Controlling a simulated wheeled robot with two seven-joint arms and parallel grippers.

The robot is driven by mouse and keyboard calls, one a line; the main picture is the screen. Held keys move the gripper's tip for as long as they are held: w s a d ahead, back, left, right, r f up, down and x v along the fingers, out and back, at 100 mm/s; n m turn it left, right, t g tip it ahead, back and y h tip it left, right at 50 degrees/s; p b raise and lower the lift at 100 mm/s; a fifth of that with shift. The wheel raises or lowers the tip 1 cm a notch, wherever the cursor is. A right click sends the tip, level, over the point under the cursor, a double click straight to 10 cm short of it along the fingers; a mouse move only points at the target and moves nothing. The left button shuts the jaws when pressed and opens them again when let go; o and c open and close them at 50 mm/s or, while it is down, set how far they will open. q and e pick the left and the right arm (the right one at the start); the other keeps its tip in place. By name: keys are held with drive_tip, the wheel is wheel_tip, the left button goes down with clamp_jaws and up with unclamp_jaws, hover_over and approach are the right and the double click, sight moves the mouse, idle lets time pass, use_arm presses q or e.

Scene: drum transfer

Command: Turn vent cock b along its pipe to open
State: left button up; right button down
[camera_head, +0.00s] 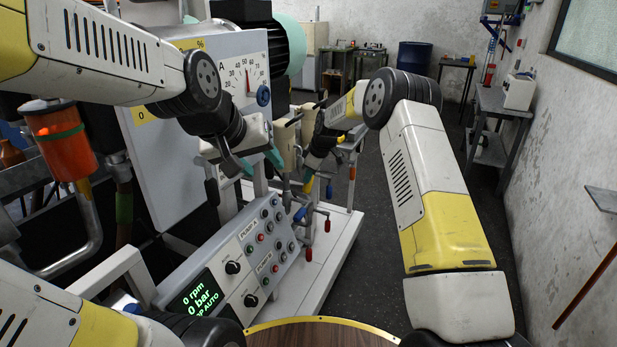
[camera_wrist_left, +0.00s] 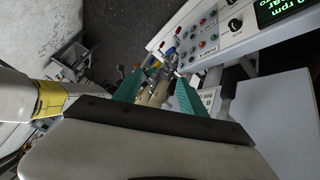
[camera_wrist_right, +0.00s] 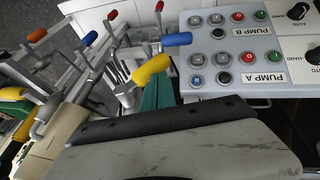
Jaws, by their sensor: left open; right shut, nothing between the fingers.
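Several small cocks with coloured handles sit on the pipework beside the pump panel; I cannot read which is vent cock b. In the right wrist view a yellow handle (camera_wrist_right: 150,70) is just beyond my right gripper (camera_wrist_right: 158,92), which is shut and empty; I cannot tell whether they touch. A blue handle (camera_wrist_right: 178,39) lies beyond it, and red handles (camera_wrist_right: 159,6) farther off. In the head view a blue handle (camera_head: 299,215) and a red one (camera_head: 308,253) hang below the grippers. My left gripper (camera_wrist_left: 157,90) is open, with beige bodies (camera_wrist_left: 150,92) seen between its fingers.
The pump control panel (camera_head: 255,258) slopes beside the cocks, with buttons and knobs. A gauge board (camera_head: 190,150) stands behind my left arm. A white skid base (camera_head: 335,245) runs under the pipework.

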sight(310, 184)
use_arm(q)
drive_tip(key=s+a+m+g, duration=0.1)
drive_tip(key=s+m, duration=0.1)
drive_tip(key=s, duration=0.8)
drive_tip(key=shift+a+r, duration=0.25)
drive_tip(key=shift+a, duration=0.1)
use_arm(e)
drive_tip(key=shift+f, duration=0.2)
drive_tip(key=shift+f+t+h, duration=0.3)
drive_tip(key=shift+f+t, duration=0.1)
drive_tip(key=shift+t, duration=0.4)
drive_tip(key=shift+w+d+f+t, duration=0.1)
drive_tip(key=shift+f+t, duration=0.1)
drive_tip(key=shift+f, duration=0.25)
drive_tip(key=shift+w+d+f+t, duration=0.1)
drive_tip(key=shift+f+t, duration=0.1)
drive_tip(key=shift+f, duration=0.2)
drive_tip(key=shift+w+f, duration=0.4)
drive_tip(key=shift+f, duration=0.25)
drive_tip(key=shift+w, duration=0.1)
use_arm(q)
drive_tip(key=shift+w, duration=0.1)
use_arm(e)
drive_tip(key=shift+d, duration=0.1)
